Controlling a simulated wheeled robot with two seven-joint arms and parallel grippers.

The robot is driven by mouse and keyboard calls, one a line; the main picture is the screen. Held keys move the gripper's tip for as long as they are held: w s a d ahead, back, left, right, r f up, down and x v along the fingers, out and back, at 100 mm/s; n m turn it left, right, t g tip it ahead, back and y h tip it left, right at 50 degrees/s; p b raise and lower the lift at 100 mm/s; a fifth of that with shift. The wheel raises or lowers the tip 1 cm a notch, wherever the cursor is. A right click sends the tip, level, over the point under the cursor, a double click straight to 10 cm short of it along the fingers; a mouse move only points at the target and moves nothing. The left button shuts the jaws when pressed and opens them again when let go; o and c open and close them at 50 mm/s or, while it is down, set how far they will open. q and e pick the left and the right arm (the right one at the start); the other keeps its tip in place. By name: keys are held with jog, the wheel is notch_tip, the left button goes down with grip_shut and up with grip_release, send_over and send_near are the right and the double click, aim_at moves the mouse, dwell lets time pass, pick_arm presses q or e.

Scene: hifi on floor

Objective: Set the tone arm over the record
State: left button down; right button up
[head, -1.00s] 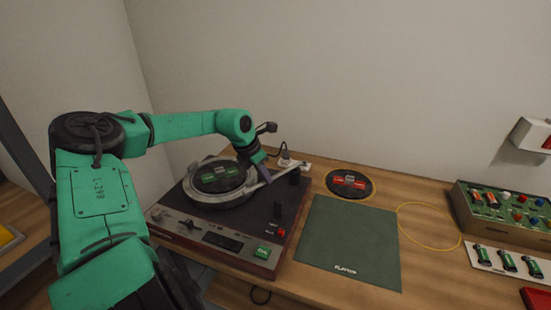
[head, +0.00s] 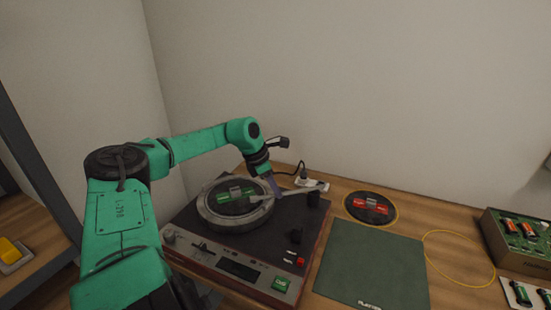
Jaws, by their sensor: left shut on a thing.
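The turntable (head: 205,250) stands on the wooden table with a record with a green label (head: 236,207) on its platter (head: 214,224). Whether the head end touches the record cannot be told. My right gripper is not in view.
A dark green mat (head: 372,265) lies right of the turntable. Behind it lies a record with a red label (head: 371,208), and a yellow ring (head: 459,259) lies further right.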

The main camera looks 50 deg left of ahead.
pick_arm(q)
jog(key=c, duration=0.9)
grip_release()
jog(key=shift+o, duration=0.2)
jog(key=shift+r, duration=0.15)
jog(key=b+v, duration=0.2)
jog(key=v, duration=1.2)
jog(key=shift+r, duration=0.15)
